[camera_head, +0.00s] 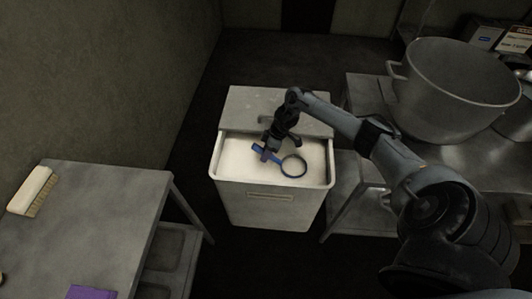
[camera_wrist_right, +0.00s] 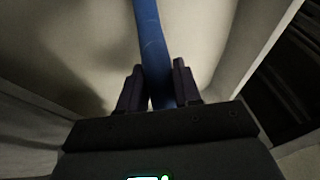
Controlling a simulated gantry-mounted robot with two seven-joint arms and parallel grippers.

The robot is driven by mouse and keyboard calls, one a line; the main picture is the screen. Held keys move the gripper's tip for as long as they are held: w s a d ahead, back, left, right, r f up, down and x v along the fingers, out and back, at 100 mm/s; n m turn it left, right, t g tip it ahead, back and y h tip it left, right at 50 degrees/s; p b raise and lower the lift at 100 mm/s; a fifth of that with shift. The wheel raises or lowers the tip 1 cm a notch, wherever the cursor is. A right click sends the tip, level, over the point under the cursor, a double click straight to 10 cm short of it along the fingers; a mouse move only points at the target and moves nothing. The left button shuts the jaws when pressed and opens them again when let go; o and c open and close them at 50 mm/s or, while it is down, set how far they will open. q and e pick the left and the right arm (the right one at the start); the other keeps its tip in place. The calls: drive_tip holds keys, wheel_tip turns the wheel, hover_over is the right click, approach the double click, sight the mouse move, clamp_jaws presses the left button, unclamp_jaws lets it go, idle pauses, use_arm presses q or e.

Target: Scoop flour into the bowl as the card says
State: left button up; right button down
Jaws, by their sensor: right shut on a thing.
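The flour bin (camera_head: 269,210) is a pale box with its lid partly back, and white flour (camera_head: 240,154) fills it near the rim. My right gripper (camera_head: 270,152) is over the open front of the bin, shut on the blue handle of a scoop (camera_head: 282,170). The scoop's round head lies low at the flour, to the right of the gripper; I cannot tell whether it holds flour. In the right wrist view the blue handle (camera_wrist_right: 151,45) runs between the two dark fingers (camera_wrist_right: 158,88). My left gripper is not in view. I cannot make out a card for certain.
A large metal pot (camera_head: 440,100) stands on the metal table at right, close to my right arm. Boxes (camera_head: 490,36) stand behind it. A grey table at left holds a brush (camera_head: 32,190) and a purple item (camera_head: 90,292). Dark floor separates bin and left table.

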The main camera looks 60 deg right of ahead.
wheel_tip(320, 180, down, 2)
drive_tip(key=shift+f+b, duration=0.15)
drive_tip(key=shift+b, duration=0.55)
drive_tip(key=shift+r, duration=0.25)
drive_tip(key=shift+f, duration=0.2)
drive_tip(key=shift+f, duration=0.35)
drive_tip(key=shift+r, duration=0.1)
